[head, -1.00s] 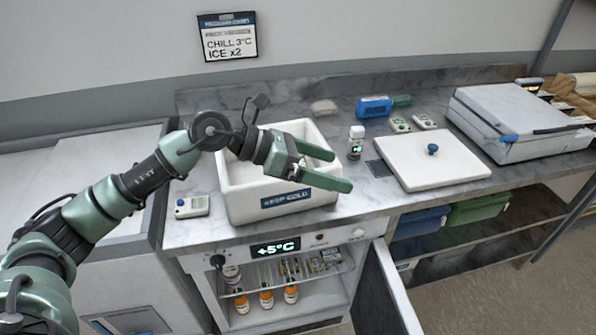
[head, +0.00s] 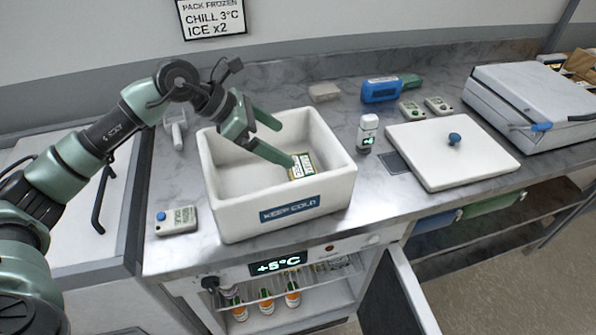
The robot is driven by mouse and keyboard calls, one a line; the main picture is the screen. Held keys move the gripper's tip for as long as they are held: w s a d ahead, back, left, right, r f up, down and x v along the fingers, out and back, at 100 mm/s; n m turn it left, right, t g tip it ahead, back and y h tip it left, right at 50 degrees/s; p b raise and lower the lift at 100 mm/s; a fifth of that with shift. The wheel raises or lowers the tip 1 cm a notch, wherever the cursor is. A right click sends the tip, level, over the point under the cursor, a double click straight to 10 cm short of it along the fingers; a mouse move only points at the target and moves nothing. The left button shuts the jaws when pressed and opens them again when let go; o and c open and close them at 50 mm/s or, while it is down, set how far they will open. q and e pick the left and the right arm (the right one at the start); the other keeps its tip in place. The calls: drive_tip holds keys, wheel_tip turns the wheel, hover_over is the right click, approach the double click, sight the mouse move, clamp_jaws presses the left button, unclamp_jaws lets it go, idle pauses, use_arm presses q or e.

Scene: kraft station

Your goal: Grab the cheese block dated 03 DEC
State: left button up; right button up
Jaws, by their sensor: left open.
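A small block with a dark and yellowish label (head: 303,166) lies inside the white KEEP COLD box (head: 225,213), near its right side. Its print is too small to read, so I cannot tell its date or whether it is cheese. My left gripper (head: 285,145) is open over the box. Its lower fingertip is just left of the block, and I cannot tell whether they touch. More small packs (head: 335,268) show partly on the fridge shelf below, with no readable dates. My right gripper is not in view.
The fridge reads +5°C and its door (head: 392,300) stands open, with orange bottles (head: 266,302) inside. The white lid (head: 465,160), a small bottle (head: 367,133) and a blue pack (head: 380,90) sit right of the box. A small device (head: 177,221) is at left.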

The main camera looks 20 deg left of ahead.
use_arm(q)
drive_tip(key=b, duration=0.4)
approach(298, 166)
drive_tip(key=x, duration=0.3)
drive_tip(key=shift+s+d+f, duration=0.15)
drive_tip(key=shift+f, duration=0.35)
drive_tip(key=shift+w+d+f, duration=0.2)
drive_tip(key=shift+d, duration=0.05)
drive_tip(key=p+x, duration=0.1)
drive_tip(key=x, duration=0.2)
drive_tip(key=p+x, duration=0.1)
drive_tip(key=x, duration=0.2)
drive_tip(key=shift+w+d, duration=0.1)
drive_tip(key=shift+w, duration=0.2)
drive_tip(key=shift+w+d+f, duration=0.1)
drive_tip(key=shift+d+f, duration=0.05)
drive_tip(key=shift+f, duration=0.05)
drive_tip(key=c, duration=1.2)
drive_tip(key=shift+c, duration=1.3)
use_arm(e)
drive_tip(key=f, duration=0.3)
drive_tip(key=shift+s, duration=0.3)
use_arm(q)
drive_tip(key=shift+r, duration=0.15)
